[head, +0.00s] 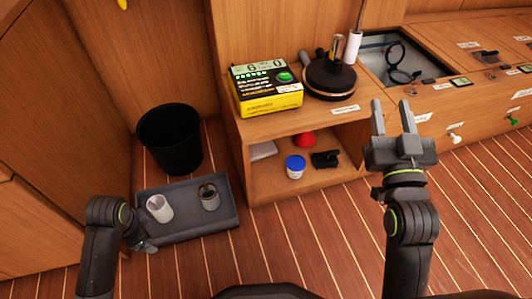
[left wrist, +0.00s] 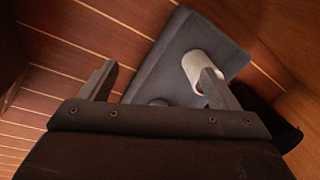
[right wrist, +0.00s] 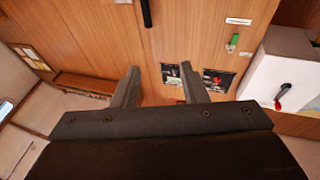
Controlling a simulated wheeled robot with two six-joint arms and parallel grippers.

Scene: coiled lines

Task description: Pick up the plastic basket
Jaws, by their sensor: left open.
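A black round open-topped bin (head: 170,140), the only thing here that looks like a plastic basket, stands upright on the floor by the wooden wall at left. Nothing holds it. A dark piece of it (left wrist: 287,132) seems to show at the right edge of the left wrist view. My left gripper (head: 145,246) is low by the near left of the grey tray, apart from the bin; in its wrist view (left wrist: 158,75) the jaws are open, one fingertip overlapping a white cup. My right gripper (head: 391,106) is open and empty, right of the shelf unit.
The grey tray (head: 180,232) lies in front of the bin with a white cup (head: 159,208) and a dark cup (head: 209,197). A shelf unit (head: 262,122) bears a yellow box (head: 266,97). A blue-lidded jar (head: 295,167) sits below. The floor right of the tray is clear.

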